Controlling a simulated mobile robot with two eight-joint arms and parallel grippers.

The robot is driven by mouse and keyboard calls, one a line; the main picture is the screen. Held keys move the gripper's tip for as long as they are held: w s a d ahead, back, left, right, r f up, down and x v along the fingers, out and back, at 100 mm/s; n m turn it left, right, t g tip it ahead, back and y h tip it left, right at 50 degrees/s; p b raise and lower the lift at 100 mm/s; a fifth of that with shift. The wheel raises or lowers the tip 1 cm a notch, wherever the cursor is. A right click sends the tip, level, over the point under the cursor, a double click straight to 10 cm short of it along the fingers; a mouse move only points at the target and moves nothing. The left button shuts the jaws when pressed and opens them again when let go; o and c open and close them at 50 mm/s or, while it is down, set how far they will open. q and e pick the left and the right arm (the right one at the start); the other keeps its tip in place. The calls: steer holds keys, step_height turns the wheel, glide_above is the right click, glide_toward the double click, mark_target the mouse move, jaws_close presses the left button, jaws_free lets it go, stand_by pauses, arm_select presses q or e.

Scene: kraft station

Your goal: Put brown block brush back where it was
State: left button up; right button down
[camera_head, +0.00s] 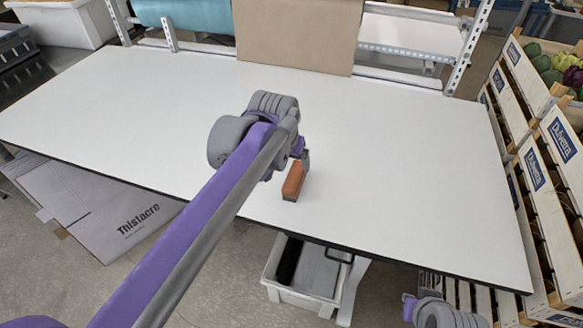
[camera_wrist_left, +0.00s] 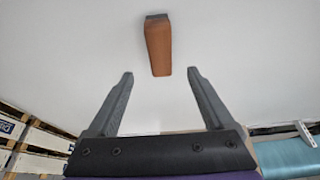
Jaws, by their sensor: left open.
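The brown block brush (camera_head: 293,181) lies on the white table (camera_head: 400,160) near its front edge, just right of my left gripper. In the left wrist view the brush (camera_wrist_left: 158,46) shows as a brown block with a dark grey strip at one end. My left gripper (camera_wrist_left: 159,72) is open, and the brush lies beyond its fingertips, between their lines and apart from both. In the head view the left gripper (camera_head: 304,160) is mostly hidden behind its own wrist. Part of my right arm shows at the bottom right, but its fingers cannot be made out.
A white bin (camera_head: 300,290) with dark items stands below the table's front edge. Wooden crates (camera_head: 545,170) stand along the right side. A brown paper sheet (camera_head: 297,35) and a teal roll (camera_head: 185,14) are at the back. Most of the tabletop is clear.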

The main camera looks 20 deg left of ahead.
arm_select(q)
steer(key=s+a+f, duration=0.1)
steer(key=s+f, duration=0.5)
steer(key=s, duration=0.4)
steer(key=s+a+f+t, duration=0.1)
steer(key=s+f, duration=0.5)
steer(key=s, duration=0.4)
steer(key=shift+s+a+f, duration=0.2)
steer(key=shift+s+a, duration=0.1)
steer(key=shift+a, duration=0.1)
